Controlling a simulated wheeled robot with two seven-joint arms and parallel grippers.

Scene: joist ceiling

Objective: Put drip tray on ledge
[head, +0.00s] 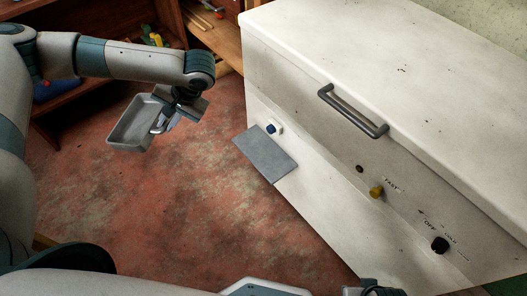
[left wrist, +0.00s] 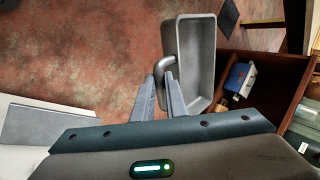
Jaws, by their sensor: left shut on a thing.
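The drip tray (head: 131,124) is a shallow grey metal pan with a looped handle, held in the air over the floor. My left gripper (head: 161,125) is shut on its handle. In the left wrist view the tray (left wrist: 205,62) hangs ahead of the left gripper (left wrist: 168,92), with its handle between the fingers. The ledge (head: 265,155) is a flat grey plate sticking out from the white chest's front, to the right of the tray and apart from it. It also shows in the left wrist view (left wrist: 45,125). Part of my right gripper (head: 383,291) shows at the bottom edge.
The white chest (head: 370,70) fills the right side, with a bar handle (head: 350,110), a blue-tipped knob (head: 273,128) above the ledge, a yellow knob (head: 376,191) and a black knob (head: 439,244). Wooden shelves (head: 215,35) stand behind. The ledge is bare; the red floor between is clear.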

